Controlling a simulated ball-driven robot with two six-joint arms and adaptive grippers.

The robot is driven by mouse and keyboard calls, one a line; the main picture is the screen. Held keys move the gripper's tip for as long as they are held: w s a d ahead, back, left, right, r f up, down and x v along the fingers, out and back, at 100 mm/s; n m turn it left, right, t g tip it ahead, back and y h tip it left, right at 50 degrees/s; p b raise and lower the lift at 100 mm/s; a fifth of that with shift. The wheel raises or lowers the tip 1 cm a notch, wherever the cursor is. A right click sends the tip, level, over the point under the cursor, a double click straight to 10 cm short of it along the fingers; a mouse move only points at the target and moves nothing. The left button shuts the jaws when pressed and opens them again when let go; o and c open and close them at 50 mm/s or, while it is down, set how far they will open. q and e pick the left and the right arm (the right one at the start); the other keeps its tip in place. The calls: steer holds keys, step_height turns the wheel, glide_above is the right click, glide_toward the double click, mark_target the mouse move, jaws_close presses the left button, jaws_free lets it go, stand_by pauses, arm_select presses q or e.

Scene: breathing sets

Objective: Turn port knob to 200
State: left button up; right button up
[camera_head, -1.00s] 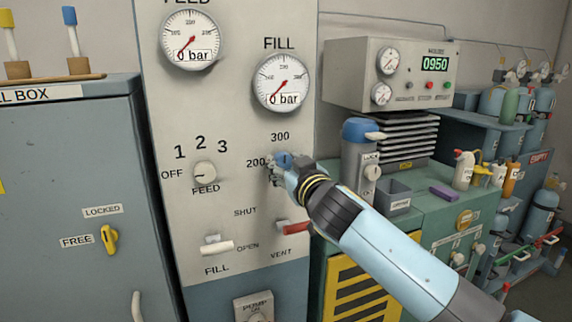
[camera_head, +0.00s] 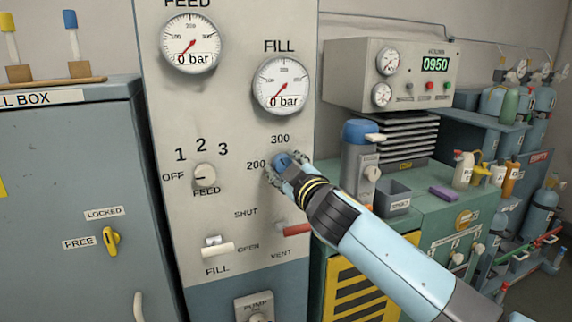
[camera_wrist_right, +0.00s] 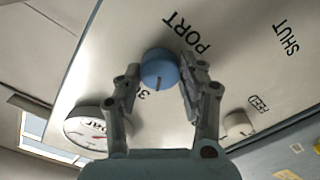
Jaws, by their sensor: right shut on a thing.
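The port knob is a round blue knob on the pale panel, showing at the gripper's tip in the head view (camera_head: 281,159). The labels 200 (camera_head: 256,165) and 300 (camera_head: 280,139) are printed to its left and above it. My right gripper (camera_wrist_right: 160,77) has its two fingers on either side of the knob (camera_wrist_right: 160,66) and is shut on it. In the wrist view a dark mark on the knob points toward the picture's bottom, and PORT is printed beside it. The 200 label is not visible there. My left gripper is not in view.
On the same panel are the feed knob (camera_head: 205,175), a white fill lever (camera_head: 217,247), a red vent lever (camera_head: 294,230), and the fill gauge (camera_head: 281,86) reading 0 bar. A green bench (camera_head: 425,205) with tools stands to the right.

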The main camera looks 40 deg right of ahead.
steer(key=n+p, duration=0.1)
steer(key=n, duration=0.5)
steer(key=shift+f, duration=0.1)
steer(key=n+p, duration=0.1)
steer(key=n, duration=0.4)
steer(key=shift+f+n+p, duration=0.1)
steer(key=shift+n+p, duration=0.2)
steer(key=shift+p, duration=0.1)
steer(key=o, duration=1.2)
steer(key=v, duration=1.2)
steer(key=shift+s, duration=0.1)
